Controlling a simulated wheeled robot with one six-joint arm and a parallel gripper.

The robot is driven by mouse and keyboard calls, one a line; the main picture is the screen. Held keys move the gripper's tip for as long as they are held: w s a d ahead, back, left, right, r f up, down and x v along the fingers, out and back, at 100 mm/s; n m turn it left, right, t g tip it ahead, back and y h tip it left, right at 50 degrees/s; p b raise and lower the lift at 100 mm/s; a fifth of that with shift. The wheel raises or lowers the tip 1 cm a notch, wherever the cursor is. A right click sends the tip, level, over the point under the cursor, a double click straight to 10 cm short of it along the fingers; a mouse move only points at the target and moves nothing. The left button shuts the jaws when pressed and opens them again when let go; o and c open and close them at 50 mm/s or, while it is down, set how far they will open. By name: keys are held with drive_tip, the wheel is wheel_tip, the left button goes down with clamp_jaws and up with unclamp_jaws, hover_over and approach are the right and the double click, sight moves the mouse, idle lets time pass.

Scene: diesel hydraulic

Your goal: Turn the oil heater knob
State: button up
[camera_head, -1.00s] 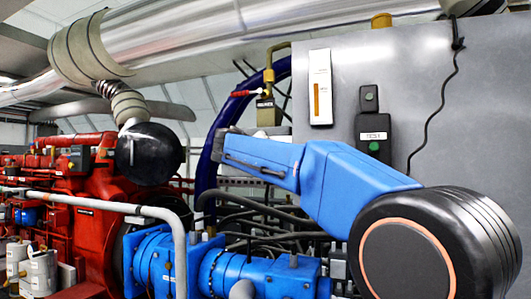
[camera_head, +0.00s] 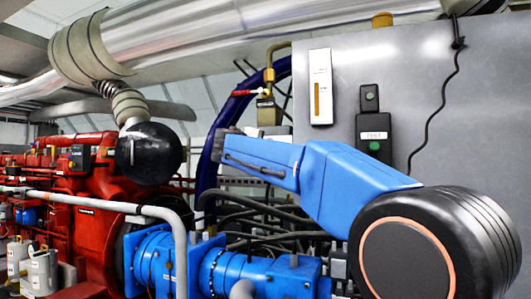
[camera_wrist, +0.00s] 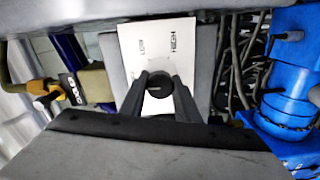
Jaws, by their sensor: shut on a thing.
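The oil heater knob (camera_wrist: 158,90) is round and black. In the wrist view it sits on a white plate (camera_wrist: 140,42) marked LOW and HIGH. My gripper (camera_wrist: 159,78) has its two dark fingers on either side of the knob and is shut on it. The fingers cover part of the plate and the knob's sides. In the head view my blue arm reaches to the left across the machinery. The knob and the fingers cannot be made out there.
In the head view a grey cabinet (camera_head: 435,110) with a TEST box (camera_head: 374,134) stands behind my arm.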

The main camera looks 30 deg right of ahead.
drive_tip(key=shift+f+n, duration=0.1)
drive_tip(key=shift+n, duration=0.2)
drive_tip(key=o, duration=1)
drive_tip(key=shift+o, duration=0.2)
drive_tip(key=v, duration=1.7)
drive_tip(key=shift+a, duration=0.25)
drive_tip(key=shift+s, duration=0.15)
